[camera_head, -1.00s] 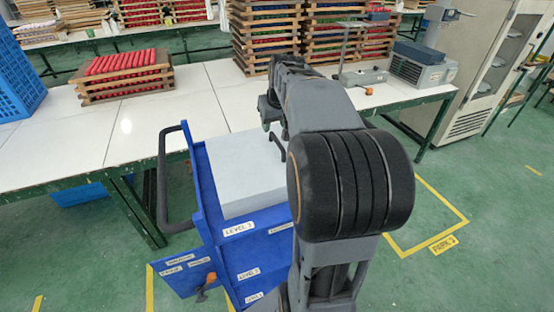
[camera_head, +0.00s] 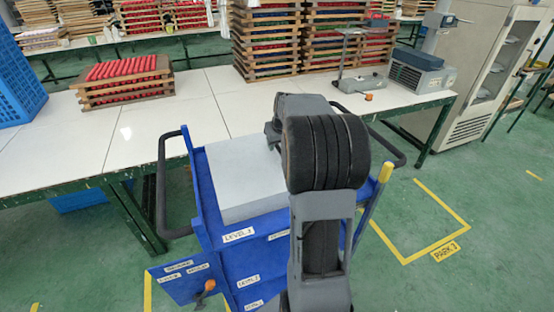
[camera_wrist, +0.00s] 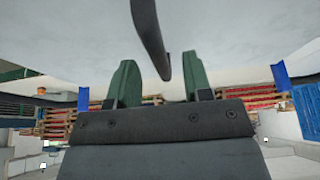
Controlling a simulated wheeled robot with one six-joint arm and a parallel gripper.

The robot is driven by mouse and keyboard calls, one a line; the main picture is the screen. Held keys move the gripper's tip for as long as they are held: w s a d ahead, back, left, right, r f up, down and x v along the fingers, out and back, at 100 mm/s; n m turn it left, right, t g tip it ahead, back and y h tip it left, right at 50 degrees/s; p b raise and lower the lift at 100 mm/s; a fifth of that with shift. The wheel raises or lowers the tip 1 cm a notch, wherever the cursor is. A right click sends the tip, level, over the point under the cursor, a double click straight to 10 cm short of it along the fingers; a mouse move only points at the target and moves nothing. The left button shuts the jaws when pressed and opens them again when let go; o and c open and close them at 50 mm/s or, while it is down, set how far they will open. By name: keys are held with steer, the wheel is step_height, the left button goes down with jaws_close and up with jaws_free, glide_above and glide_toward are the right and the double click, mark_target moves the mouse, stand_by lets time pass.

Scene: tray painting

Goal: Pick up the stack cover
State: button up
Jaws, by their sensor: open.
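The stack cover (camera_head: 240,175) is a pale grey box on the top level of the blue trolley (camera_head: 205,205). Its pale surface (camera_wrist: 220,40) fills the upper part of the wrist view. A dark bar, apparently its handle (camera_wrist: 150,35), reaches down in that view to between my green fingers. My gripper (camera_wrist: 161,66) is open, with a finger on each side of the bar and gaps showing on both sides. In the head view my arm hides most of the gripper and the right part of the cover.
A long white table (camera_head: 160,125) runs behind the trolley. On it are a stack of wooden trays with red pieces (camera_head: 125,78), taller tray stacks (camera_head: 268,40) and a grey device (camera_head: 422,70). A blue crate (camera_head: 18,85) stands at left.

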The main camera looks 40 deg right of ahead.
mark_target(277, 158)
steer(key=shift+x, duration=1.35)
jaws_close()
steer(key=shift+r, duration=0.1)
stand_by(0.3)
